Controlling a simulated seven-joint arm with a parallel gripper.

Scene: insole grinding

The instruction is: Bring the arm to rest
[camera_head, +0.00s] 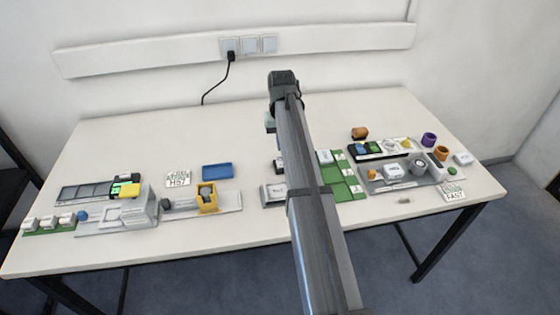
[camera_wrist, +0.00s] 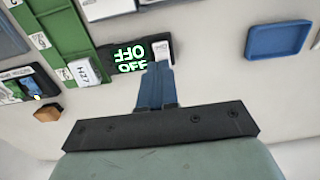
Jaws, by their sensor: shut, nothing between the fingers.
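My gripper (camera_wrist: 157,70) points down in the wrist view, its two blue fingers together with nothing between them. The fingertips appear in front of a black panel (camera_wrist: 122,57) with green lit "OFF" lettering and a white piece at its end. I cannot tell whether the fingers touch the panel; they look apart from it. In the head view my arm reaches over the middle of the table and hides the fingers and part of what lies behind it.
A blue tray (camera_head: 217,171) lies left of my arm on the white table (camera_head: 130,140). A grey machine with a yellow part (camera_head: 207,197) stands front left. A green board (camera_head: 345,180) and a grey station (camera_head: 400,178) with several small parts are right. The back is clear.

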